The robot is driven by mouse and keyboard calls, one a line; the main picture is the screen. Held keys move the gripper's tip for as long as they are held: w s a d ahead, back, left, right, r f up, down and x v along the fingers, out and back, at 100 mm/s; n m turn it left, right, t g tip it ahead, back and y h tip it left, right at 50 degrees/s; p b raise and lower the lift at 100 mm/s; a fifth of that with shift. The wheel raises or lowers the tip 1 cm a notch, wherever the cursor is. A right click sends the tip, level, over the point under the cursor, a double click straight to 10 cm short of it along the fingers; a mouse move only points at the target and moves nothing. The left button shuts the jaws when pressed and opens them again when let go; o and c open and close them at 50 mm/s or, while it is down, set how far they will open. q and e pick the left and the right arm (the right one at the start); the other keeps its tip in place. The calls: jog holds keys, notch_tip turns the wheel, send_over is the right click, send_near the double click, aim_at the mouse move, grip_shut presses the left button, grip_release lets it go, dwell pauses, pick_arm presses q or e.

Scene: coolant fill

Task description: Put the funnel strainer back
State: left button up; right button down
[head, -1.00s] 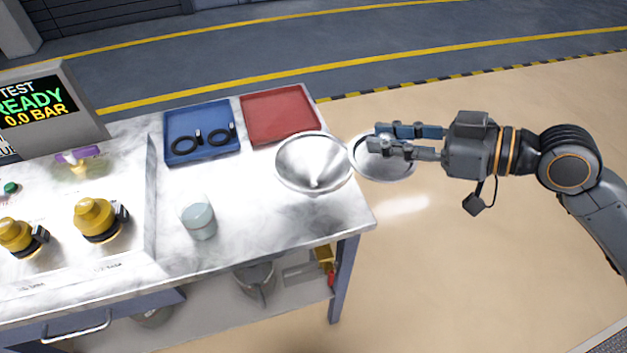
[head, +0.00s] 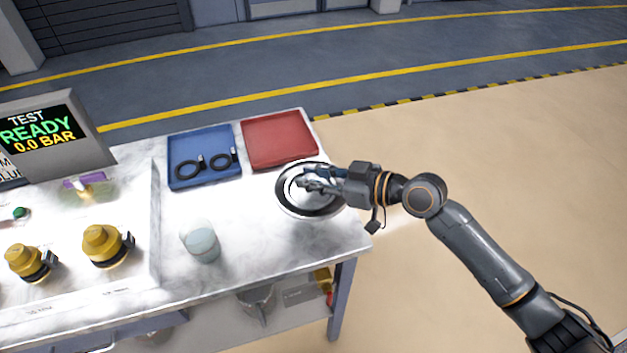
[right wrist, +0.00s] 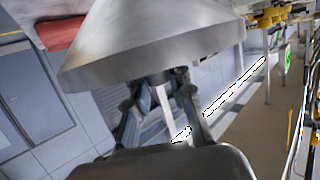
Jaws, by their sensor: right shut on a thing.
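In the right wrist view a large metal cone with a banded rim (right wrist: 150,70) fills the top, close beyond my right gripper's fingers. My left gripper is out of view.
A red tray (head: 280,140) and a blue tray (head: 178,178) holding black rings lie at the back. A pale cup (head: 202,243) stands left of the funnel. Yellow knobs (head: 102,245) and a display (head: 45,135) are farther left. The floor right of the bench is open.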

jog(key=shift+d+f, duration=0.1)
jog(key=shift+f, duration=0.85)
jog(key=c, duration=1.2)
grip_release()
jog(key=shift+o, duration=0.2)
jog(key=shift+s+d, duration=0.2)
jog(key=shift+d, duration=0.25)
jog(key=b+v, duration=0.3)
jog(key=v, duration=0.8)
jog(key=shift+r, duration=0.15)
